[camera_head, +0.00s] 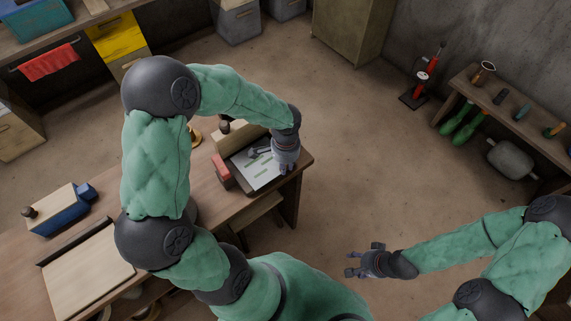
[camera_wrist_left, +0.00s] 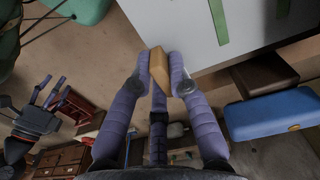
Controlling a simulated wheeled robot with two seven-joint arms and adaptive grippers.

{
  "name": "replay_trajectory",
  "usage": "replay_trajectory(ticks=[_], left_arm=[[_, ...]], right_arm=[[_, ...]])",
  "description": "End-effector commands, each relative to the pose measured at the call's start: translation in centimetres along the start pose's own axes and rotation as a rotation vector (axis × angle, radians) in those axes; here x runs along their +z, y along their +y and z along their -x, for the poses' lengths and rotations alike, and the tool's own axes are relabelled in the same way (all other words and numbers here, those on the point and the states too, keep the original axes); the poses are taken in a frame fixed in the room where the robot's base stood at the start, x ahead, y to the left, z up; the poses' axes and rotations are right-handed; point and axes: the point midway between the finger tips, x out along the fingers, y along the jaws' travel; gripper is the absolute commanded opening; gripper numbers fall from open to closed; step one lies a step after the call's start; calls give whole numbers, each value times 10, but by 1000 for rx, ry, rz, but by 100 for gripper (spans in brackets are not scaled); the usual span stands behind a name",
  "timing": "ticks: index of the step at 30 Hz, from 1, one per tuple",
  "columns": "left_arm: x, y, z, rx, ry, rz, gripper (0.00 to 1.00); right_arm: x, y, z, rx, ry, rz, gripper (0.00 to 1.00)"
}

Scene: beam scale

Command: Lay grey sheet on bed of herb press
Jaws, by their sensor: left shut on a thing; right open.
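A pale grey sheet (camera_head: 258,172) with green strips on it shows at the right end of the workbench in the head view, and at the top of the left wrist view (camera_wrist_left: 185,28). My left gripper (camera_head: 283,165) is at the sheet's right side. In the left wrist view its fingers are shut on a small tan block (camera_wrist_left: 159,68) at the sheet's edge; I cannot tell whether the block is fixed to the sheet. I cannot tell for sure which item is the herb press. My right gripper (camera_head: 366,262) is open and empty, away from the bench.
A red block (camera_head: 221,172) is left of the sheet. A pale board (camera_head: 92,270) with a dark bar and a blue-sided box (camera_head: 62,213) with a knob are further left on the workbench (camera_head: 215,205). A shelf (camera_head: 515,105) stands at right. Open floor lies between.

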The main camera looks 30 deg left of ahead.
Motion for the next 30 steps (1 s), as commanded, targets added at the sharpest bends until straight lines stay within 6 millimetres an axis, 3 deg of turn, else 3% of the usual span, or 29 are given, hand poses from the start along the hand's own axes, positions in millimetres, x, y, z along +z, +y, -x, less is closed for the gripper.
replay_trajectory(ticks=[29,30], left_arm=[[0,0,-12,0,0,0,0],[0,0,-13,0,0,0,21]], right_arm=[[0,4,-10,0,0,0,55],[0,4,-10,0,0,0,55]])
